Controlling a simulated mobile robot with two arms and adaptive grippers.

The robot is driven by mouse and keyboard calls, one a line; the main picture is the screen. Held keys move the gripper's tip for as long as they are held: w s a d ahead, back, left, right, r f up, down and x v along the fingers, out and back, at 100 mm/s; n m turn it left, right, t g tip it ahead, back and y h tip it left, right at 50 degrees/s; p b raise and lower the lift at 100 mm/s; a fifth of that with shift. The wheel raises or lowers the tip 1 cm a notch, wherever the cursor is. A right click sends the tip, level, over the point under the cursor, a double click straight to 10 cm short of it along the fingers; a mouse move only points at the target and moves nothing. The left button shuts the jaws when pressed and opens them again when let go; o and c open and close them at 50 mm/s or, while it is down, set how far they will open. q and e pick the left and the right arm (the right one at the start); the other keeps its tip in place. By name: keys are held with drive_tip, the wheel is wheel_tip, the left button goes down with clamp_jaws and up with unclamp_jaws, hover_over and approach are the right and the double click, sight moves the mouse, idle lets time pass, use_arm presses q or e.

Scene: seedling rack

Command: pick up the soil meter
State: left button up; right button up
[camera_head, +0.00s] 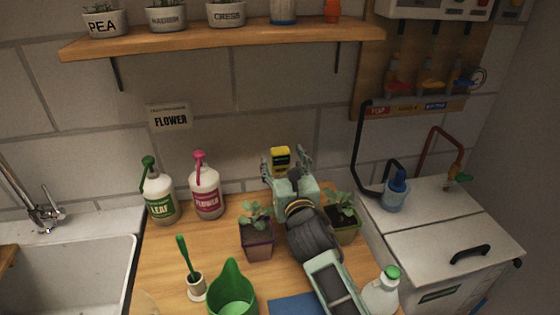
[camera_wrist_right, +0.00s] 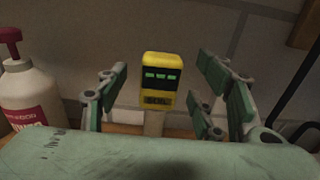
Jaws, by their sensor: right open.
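The soil meter (camera_head: 281,158) is a yellow block with a dark face, near the back of the wooden bench by the wall. In the right wrist view the soil meter (camera_wrist_right: 160,80) stands upright on a pale stem, with green marks on its dark display. My right gripper (camera_head: 287,160) is open around it from the front. In the wrist view the fingers of my right gripper (camera_wrist_right: 165,95) stand on both sides of the meter, with gaps visible on each side. The foot of the stem is hidden behind the gripper body. My left gripper is not in view.
Two potted seedlings (camera_head: 258,240) (camera_head: 345,222) flank my right arm closely. The leaf bottle (camera_head: 160,194) and the flower bottle (camera_head: 206,192) stand to the left. A green jug (camera_head: 232,294) is in front. A shelf (camera_head: 220,42) hangs above.

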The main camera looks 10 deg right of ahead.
sight(282, 159)
drive_tip(key=w, duration=0.2)
drive_tip(key=shift+w, duration=0.35)
drive_tip(key=shift+w+f, duration=0.1)
drive_tip(key=shift+w, duration=0.45)
drive_tip(key=shift+c, duration=0.5)
drive_tip(key=c, duration=1.2)
